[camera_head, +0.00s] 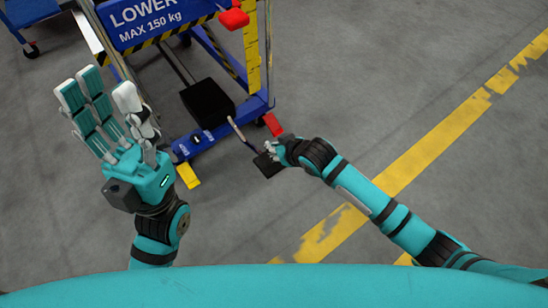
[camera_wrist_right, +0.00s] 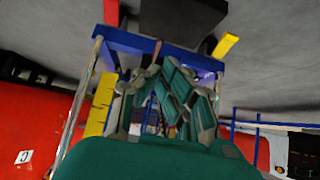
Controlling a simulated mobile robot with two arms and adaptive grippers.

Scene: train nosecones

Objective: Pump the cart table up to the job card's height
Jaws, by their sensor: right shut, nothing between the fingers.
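The blue cart table (camera_head: 262,103) stands at the top centre, its sign reading "LOWER MAX 150 kg". A black box (camera_head: 207,103) sits on its base, and a foot-pedal lever with a flat black pad (camera_head: 267,165) sticks out toward me. My right gripper (camera_head: 271,149) is shut and empty, right at the pedal pad; whether it touches is unclear. In the right wrist view its curled fingers (camera_wrist_right: 170,105) show before the cart frame. My left gripper (camera_head: 108,110) is open and empty, left of the cart base. A yellow scale (camera_head: 252,50) runs up the cart's right post. No job card is recognisable.
A red handle (camera_head: 234,18) is at the cart's top right. A red tab (camera_head: 272,124) and a yellow tab (camera_head: 188,175) stick out from the base corners. Grey floor with a worn yellow line (camera_head: 440,130) is clear at right. Another wheeled blue thing (camera_head: 31,49) stands at top left.

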